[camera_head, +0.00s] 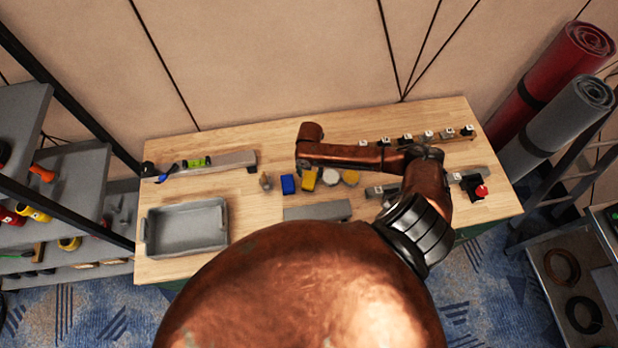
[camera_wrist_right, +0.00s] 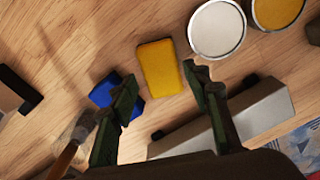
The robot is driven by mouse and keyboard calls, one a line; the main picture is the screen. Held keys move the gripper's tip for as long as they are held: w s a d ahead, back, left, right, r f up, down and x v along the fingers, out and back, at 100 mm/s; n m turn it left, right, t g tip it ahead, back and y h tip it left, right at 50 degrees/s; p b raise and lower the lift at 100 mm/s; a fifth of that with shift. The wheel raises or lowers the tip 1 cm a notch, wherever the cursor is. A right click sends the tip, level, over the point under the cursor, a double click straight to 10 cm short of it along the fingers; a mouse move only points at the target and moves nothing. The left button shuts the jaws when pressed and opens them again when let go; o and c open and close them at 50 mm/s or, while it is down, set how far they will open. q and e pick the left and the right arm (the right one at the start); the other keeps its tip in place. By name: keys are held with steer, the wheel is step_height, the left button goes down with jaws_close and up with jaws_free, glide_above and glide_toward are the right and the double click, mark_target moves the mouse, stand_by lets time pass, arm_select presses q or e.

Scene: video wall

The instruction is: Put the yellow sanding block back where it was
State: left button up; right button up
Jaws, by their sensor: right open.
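The yellow sanding block (camera_head: 309,180) lies on the wooden workbench, between a blue block (camera_head: 288,185) and a round white-topped tin (camera_head: 331,177). In the right wrist view the yellow block (camera_wrist_right: 160,66) lies just beyond and between the fingertips of my right gripper (camera_wrist_right: 163,80). The fingers are open and empty, and I cannot tell the height above the block. The left finger overlaps the blue block (camera_wrist_right: 104,92). In the head view my right forearm hides most of the gripper. My left gripper is not in view.
A grey bar (camera_head: 318,211) lies in front of the blocks, and a brush (camera_wrist_right: 72,148) lies left of the blue one. A yellow-topped tin (camera_head: 351,177) stands to the right. A grey tray (camera_head: 186,228) sits at the left. Bare wood lies behind the blocks.

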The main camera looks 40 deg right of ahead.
mark_target(310, 178)
step_height(310, 178, up, 8)
steer(key=shift+f, duration=0.25)
steer(key=shift+s, duration=0.1)
stand_by(1.2)
